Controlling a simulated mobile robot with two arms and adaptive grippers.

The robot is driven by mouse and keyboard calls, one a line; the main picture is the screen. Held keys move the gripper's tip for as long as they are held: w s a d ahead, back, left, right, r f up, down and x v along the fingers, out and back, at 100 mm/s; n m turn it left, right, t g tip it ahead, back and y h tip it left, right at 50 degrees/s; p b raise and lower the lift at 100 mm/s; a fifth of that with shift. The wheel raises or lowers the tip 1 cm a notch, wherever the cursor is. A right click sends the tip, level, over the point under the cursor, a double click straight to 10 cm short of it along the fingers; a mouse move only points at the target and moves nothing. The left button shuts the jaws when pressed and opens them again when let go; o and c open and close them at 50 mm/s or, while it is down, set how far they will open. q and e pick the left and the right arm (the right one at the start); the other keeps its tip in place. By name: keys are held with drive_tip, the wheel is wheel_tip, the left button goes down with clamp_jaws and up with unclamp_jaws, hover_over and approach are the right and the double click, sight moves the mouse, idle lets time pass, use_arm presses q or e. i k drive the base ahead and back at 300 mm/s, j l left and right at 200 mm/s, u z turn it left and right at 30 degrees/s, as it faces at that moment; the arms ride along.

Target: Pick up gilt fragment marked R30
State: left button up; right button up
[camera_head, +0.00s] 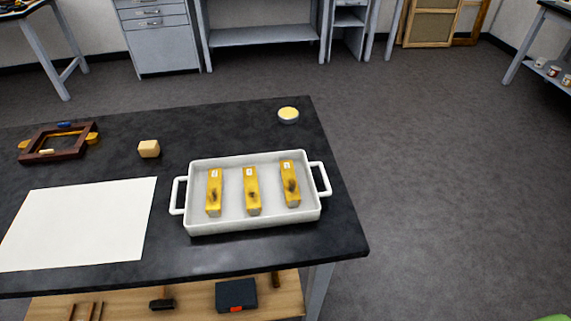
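Three gilt fragments lie side by side in a white tray (231,223) with two handles, near the right end of the black table. The left fragment (214,195), the middle fragment (252,194) and the right fragment (290,186) are gold blocks with dark worn patches and small white labels at their far ends. The label marks are too small to read, so I cannot tell which one is R30. Neither of my grippers is in view.
On the black table (200,262) are a white sheet (80,224), a dark wooden frame (70,152) with small pieces on it, a tan block (149,149) and a round yellow-topped dish (288,115). A wooden shelf (190,308) below holds a dark box (236,295).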

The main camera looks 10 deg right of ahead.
sight(252, 194)
drive_tip(key=l+u, duration=0.15)
drive_tip(key=l, duration=0.55)
drive_tip(key=k+l+u, duration=0.1)
drive_tip(key=l, duration=0.6)
